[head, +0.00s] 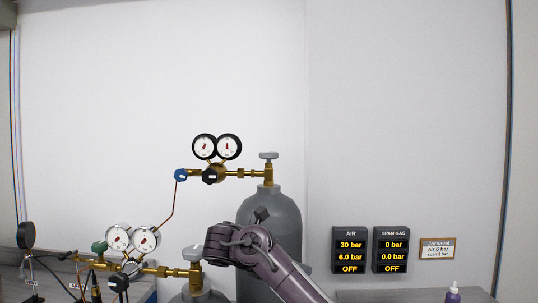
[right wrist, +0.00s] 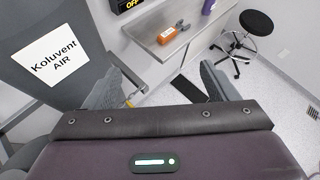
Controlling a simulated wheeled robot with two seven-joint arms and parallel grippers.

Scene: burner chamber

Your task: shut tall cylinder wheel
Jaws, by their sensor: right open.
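The tall grey cylinder (head: 285,204) stands behind the bench, its grey wheel (head: 268,156) on top of a brass valve. A regulator with two black-rimmed gauges (head: 217,147) sits to the left of that valve. My right arm (head: 272,262) crosses low in front of the cylinder, below its wheel. In the right wrist view my right gripper (right wrist: 160,70) is open, with nothing seen between its fingers. A grey cylinder labelled "Koluvent AIR" (right wrist: 50,58) is left of the fingers; no wheel shows there. My left gripper is not in view.
A shorter cylinder (head: 192,292) with its own wheel (head: 192,254) and white gauges (head: 132,238) stands left of my arm. The AIR panel (head: 350,250) reads 30 bar, 6.0 bar, OFF. The right wrist view shows an orange object (right wrist: 173,33) and a stool (right wrist: 245,35).

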